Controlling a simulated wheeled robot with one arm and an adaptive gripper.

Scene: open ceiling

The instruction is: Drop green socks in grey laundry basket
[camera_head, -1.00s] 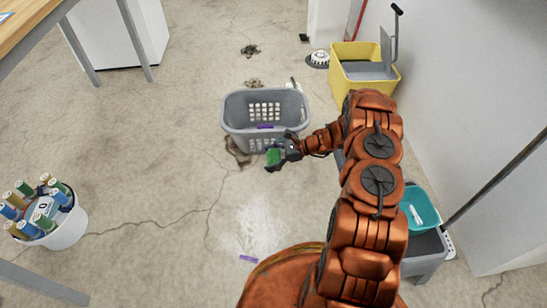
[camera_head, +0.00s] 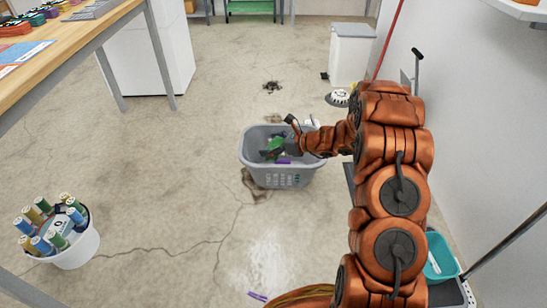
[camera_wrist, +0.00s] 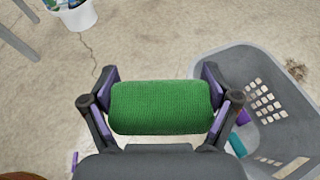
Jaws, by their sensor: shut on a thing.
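The green socks (camera_wrist: 160,107) are a rolled bundle between the two fingers of my gripper (camera_wrist: 162,100) in the wrist view. My gripper (camera_head: 281,140) is shut on them. In the head view the green socks (camera_head: 273,148) appear across the opening of the grey laundry basket (camera_head: 282,180). In the wrist view the basket (camera_wrist: 222,62) lies below and to the right, and the socks sit left of its rim. Purple and teal bits show at or in the basket, partly hidden by my gripper.
A white bucket of colored spools (camera_head: 75,248) stands at the left. A teal tub (camera_head: 440,257) is at the right by the wall. A wooden-topped table (camera_head: 75,45) is at upper left. A purple item (camera_head: 257,296) lies on the floor. Floor left of the basket is clear.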

